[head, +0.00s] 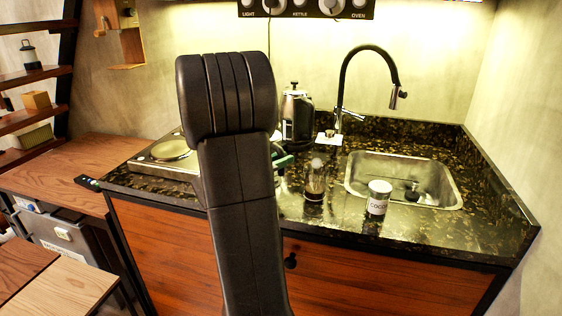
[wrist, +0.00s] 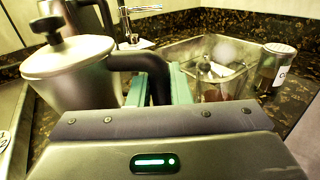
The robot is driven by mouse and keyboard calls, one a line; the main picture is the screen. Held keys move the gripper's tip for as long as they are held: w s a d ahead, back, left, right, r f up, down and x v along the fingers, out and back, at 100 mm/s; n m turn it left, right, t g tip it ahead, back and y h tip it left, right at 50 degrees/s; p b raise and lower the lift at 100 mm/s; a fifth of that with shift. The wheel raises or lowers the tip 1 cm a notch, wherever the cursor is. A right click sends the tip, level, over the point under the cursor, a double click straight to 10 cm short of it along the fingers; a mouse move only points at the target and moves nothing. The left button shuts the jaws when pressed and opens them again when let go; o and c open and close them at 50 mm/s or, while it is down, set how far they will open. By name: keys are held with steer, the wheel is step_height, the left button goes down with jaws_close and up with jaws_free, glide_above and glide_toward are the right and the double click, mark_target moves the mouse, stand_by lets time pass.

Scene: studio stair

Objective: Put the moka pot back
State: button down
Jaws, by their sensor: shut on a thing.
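The moka pot (wrist: 72,72) is on the left of the wrist view, a silver metal body with a lid, a black knob and a black handle. My gripper (wrist: 160,82) is shut on its black handle, with teal fingers on either side. The pot looks upright. Its base is out of view, so I cannot tell whether it touches the counter. In the head view my arm hides the pot, and only a bit of my gripper (head: 281,160) shows beside the arm. A steel hob (head: 150,163) with a round plate is on the counter's left and looks empty.
A steel and black kettle (head: 296,115) stands at the back. A small dark device (head: 87,182) lies left of the hob.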

steer(key=shift+f, duration=0.15)
steer(key=c, duration=1.3)
jaws_free()
steer(key=shift+c, duration=0.2)
steer(key=shift+r, duration=0.2)
steer(key=v, duration=1.2)
steer(key=shift+s, duration=0.1)
